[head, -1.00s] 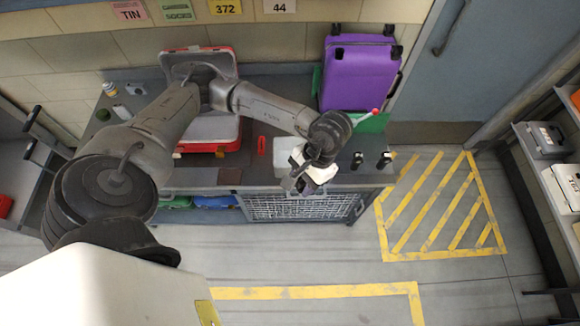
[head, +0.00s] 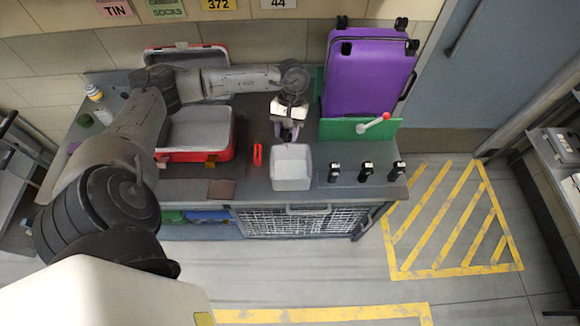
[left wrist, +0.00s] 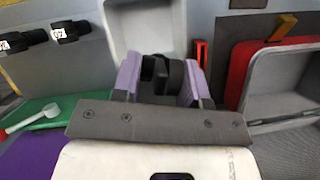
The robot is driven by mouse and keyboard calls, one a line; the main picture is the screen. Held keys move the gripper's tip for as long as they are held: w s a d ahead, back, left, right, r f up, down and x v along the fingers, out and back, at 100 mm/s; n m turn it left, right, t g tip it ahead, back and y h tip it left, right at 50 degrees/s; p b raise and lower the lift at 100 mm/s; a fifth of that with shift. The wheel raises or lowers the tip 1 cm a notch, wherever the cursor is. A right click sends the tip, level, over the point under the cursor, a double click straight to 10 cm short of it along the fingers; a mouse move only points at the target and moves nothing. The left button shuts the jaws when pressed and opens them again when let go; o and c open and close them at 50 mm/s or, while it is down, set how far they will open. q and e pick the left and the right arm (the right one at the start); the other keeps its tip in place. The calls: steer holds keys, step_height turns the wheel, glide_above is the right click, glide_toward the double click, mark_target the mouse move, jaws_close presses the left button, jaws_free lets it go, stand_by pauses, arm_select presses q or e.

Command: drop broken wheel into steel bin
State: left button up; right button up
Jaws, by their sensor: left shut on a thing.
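My left gripper (head: 288,134) is shut on the broken wheel (left wrist: 162,74), a small black wheel between its purple fingers in the left wrist view. In the head view the wheel is hardly distinguishable. The steel bin (head: 291,178) is a light grey open box on the bench. It looks empty in the head view. The gripper is just behind the bin on its wall side, with the fingertips near its back rim. The bin also shows beyond the fingers in the left wrist view (left wrist: 125,38). My right gripper is not in view.
A purple suitcase (head: 365,80) stands behind a green panel (head: 345,130), with a red-tipped white lever (head: 372,124). Several black casters, including one (head: 334,173), stand right of the bin. An open red case (head: 200,157) and a small red item (head: 257,155) lie left.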

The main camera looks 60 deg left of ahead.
mark_target(288, 144)
arm_select(q)
steer(key=shift+d+f, duration=0.25)
steer(key=shift+f, duration=0.35)
steer(key=shift+f+b, duration=1)
steer(key=shift+f, duration=1.5)
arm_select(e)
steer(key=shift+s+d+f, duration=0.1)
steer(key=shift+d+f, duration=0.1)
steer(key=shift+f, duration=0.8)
arm_select(q)
steer(key=o, duration=1)
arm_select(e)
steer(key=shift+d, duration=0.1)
arm_select(q)
steer(key=shift+w+a+r, duration=0.1)
steer(key=shift+r, duration=0.15)
steer(key=v, duration=1.3)
steer(key=shift+w+r+b, duration=0.1)
steer(key=shift+b, duration=0.3)
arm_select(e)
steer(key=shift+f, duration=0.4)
